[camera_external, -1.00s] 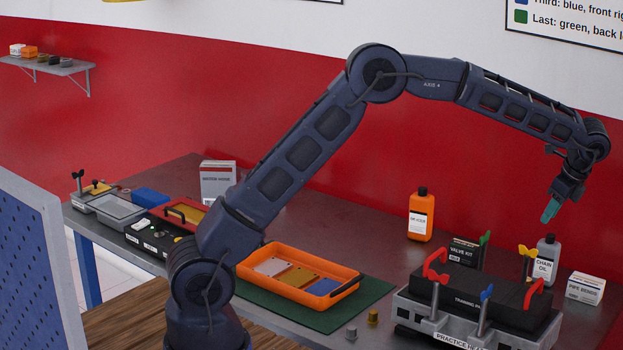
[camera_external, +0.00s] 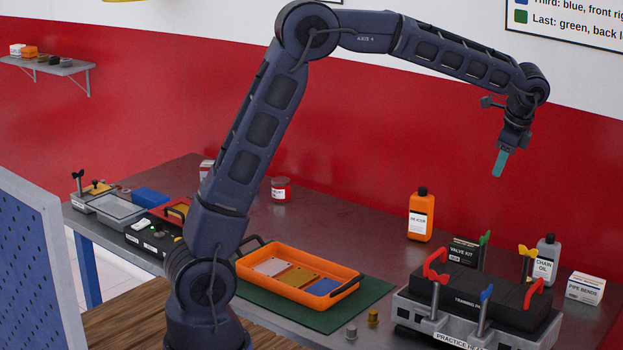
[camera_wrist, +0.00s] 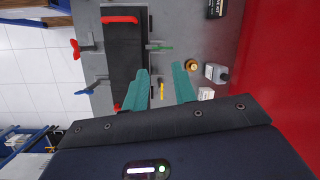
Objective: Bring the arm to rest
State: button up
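My gripper (camera_external: 498,170) hangs in the air above the far right part of the bench, with its fingers pointing down. In the wrist view my gripper (camera_wrist: 161,75) shows two teal fingers that stand apart with nothing between them. My arm is raised and bent, and it reaches across the bench to the right. Below the gripper, a black training block (camera_external: 470,290) sits on a grey practice stand (camera_external: 411,311). Red, blue, green and yellow clamps stand around the block; the block also shows in the wrist view (camera_wrist: 125,60).
An orange tray (camera_external: 345,293) with coloured plates lies on a green mat (camera_external: 372,298). An orange bottle (camera_external: 421,215), a grey chain oil bottle (camera_external: 546,261), a valve kit box (camera_external: 464,252) and a pipe bends box (camera_external: 585,288) stand near the stand. The red wall is behind.

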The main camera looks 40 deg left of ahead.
jog(key=s+a+r+n+h, duration=0.1)
jog(key=s+a+r+n, duration=0.1)
jog(key=s+a, duration=0.45)
jog(key=s+a+r+n+t, duration=0.1)
jog(key=s+a+r+n, duration=0.2)
jog(key=a, duration=0.7)
jog(key=s+a+r+n+h, duration=0.15)
jog(key=s+a, duration=0.25)
jog(key=a, duration=0.5)
jog(key=s+a+f+n+t, duration=0.1)
jog(key=s+a+f+n, duration=0.2)
jog(key=s+a, duration=0.3)
jog(key=s+a+f+n+t, duration=0.2)
jog(key=s+a+n, duration=0.3)
jog(key=s, duration=0.9)
jog(key=shift+a+f+n+h, duration=0.4)
jog(key=shift+a+f, duration=0.3)
jog(key=shift+a, duration=0.55)
